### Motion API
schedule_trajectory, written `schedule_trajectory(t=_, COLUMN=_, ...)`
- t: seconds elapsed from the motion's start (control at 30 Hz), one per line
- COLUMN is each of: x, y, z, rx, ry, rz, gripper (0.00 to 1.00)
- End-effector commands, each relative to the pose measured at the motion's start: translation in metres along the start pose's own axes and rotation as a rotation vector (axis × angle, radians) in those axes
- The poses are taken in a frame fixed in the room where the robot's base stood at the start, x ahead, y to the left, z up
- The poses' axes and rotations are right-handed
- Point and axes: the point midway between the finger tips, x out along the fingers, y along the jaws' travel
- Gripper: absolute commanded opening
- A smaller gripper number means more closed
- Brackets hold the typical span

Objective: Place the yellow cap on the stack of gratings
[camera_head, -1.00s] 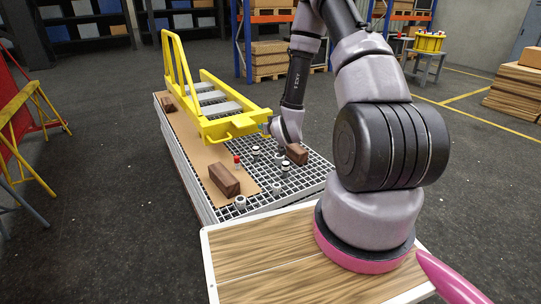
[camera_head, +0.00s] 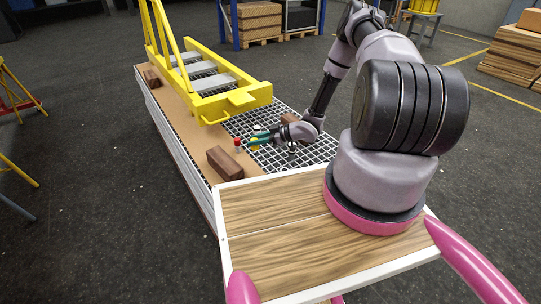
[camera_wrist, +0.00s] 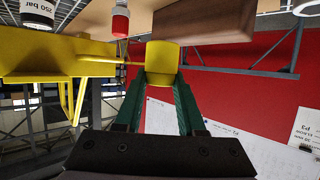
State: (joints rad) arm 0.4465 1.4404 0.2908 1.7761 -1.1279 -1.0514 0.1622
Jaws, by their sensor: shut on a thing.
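My gripper (camera_head: 257,141) is shut on the yellow cap (camera_wrist: 162,62), held between its green fingertips in the wrist view. In the head view the cap (camera_head: 254,145) shows small above the stack of gratings (camera_head: 321,150), just right of a small bottle with a red top (camera_head: 237,145). The cap looks raised off the grating, but the exact gap cannot be told. The stack has a brown board (camera_head: 186,117) on its left side and open grating on its right.
A large yellow frame (camera_head: 228,102) lies on the stack behind my gripper. Brown blocks (camera_head: 224,162) and several small bottles stand on the stack near the gripper. In the wrist view a bottle (camera_wrist: 38,12) and a brown block (camera_wrist: 200,22) are close.

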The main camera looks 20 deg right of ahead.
Motion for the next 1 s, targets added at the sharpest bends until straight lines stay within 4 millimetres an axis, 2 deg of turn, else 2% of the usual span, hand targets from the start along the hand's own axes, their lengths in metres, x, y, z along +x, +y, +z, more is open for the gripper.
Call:
schedule_trajectory(t=0.3, x=0.019, y=-0.004, z=0.048, rx=-0.010, ry=0.001, rz=-0.024, gripper=0.00)
schedule_trajectory(t=0.47, x=0.025, y=-0.004, z=0.062, rx=-0.010, ry=0.002, rz=-0.024, gripper=0.00)
schedule_trajectory(t=0.7, x=0.037, y=-0.003, z=0.093, rx=-0.011, ry=0.001, rz=-0.023, gripper=0.00)
schedule_trajectory(t=1.0, x=0.039, y=-0.003, z=0.097, rx=-0.011, ry=0.002, rz=-0.022, gripper=0.00)
